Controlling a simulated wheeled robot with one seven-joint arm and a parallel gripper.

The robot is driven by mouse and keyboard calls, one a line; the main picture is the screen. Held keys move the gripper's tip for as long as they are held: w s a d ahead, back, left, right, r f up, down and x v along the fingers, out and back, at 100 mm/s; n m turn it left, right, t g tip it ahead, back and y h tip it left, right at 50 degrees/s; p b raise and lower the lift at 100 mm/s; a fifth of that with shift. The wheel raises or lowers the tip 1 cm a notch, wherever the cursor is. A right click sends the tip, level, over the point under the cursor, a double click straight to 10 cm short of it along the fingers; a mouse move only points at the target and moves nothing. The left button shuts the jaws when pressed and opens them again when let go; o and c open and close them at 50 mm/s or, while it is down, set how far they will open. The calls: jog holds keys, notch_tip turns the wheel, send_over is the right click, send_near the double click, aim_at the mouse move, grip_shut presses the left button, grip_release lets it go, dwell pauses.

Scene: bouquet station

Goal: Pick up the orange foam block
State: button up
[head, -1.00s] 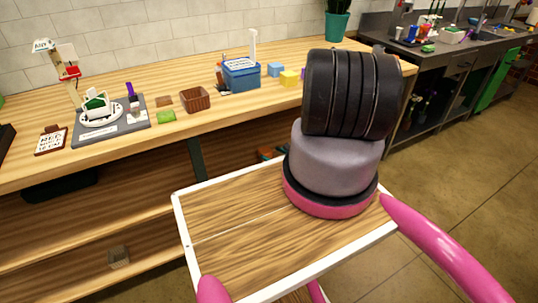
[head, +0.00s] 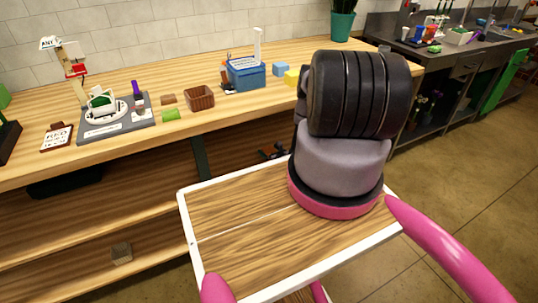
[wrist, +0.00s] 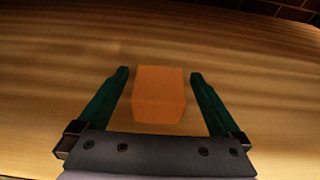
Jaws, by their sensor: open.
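The orange foam block (wrist: 159,95) lies on a wooden surface in the wrist view. My gripper (wrist: 160,75) is open, with one green finger on each side of the block. A gap of wood shows between the block and each finger, so neither finger is seen touching it. In the head view I cannot make out the block.
The wooden workbench (head: 230,112) has a lower shelf (head: 75,245) with a small grey-brown cube (head: 121,253). A brick wall shows behind the block.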

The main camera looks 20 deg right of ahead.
jog(key=shift+w+f, duration=0.1)
jog(key=shift+w, duration=0.2)
jog(key=c, duration=1.3)
